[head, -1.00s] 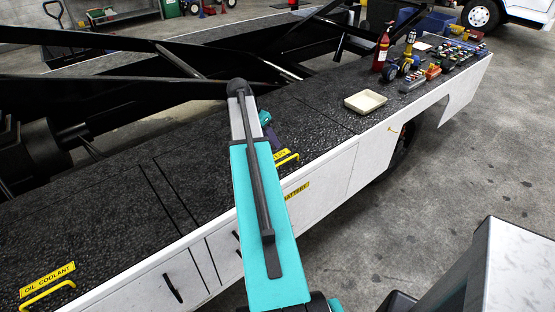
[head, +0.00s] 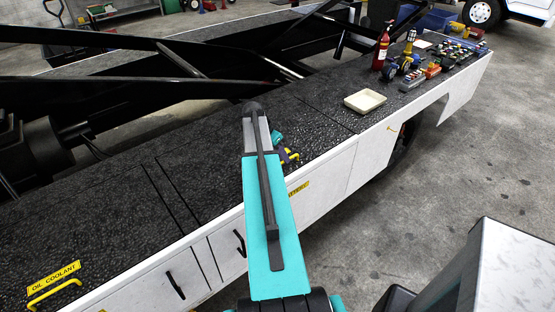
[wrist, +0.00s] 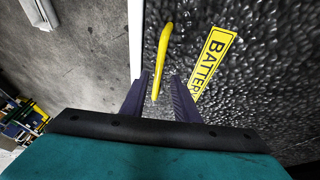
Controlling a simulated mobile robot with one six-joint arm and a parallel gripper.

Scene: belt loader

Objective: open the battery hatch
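The battery hatch is a black textured lid (head: 300,119) on the top deck of the loader, lying flat and shut. Its yellow bar handle (wrist: 163,45) shows upright in the wrist view, beside a yellow BATTERY label (wrist: 213,62). My gripper (wrist: 160,79) is open, with one dark finger on each side of the handle's near end. I cannot tell whether either finger touches it. In the head view my gripper (head: 284,150) is at the handle near the deck's front edge, and my arm partly covers the hatch.
A beige tray (head: 365,101) sits on the deck to the right, with a red bottle (head: 381,47) and several tools behind it. An oil coolant hatch handle (head: 52,291) is at lower left. Black lift beams (head: 110,92) cross behind the deck.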

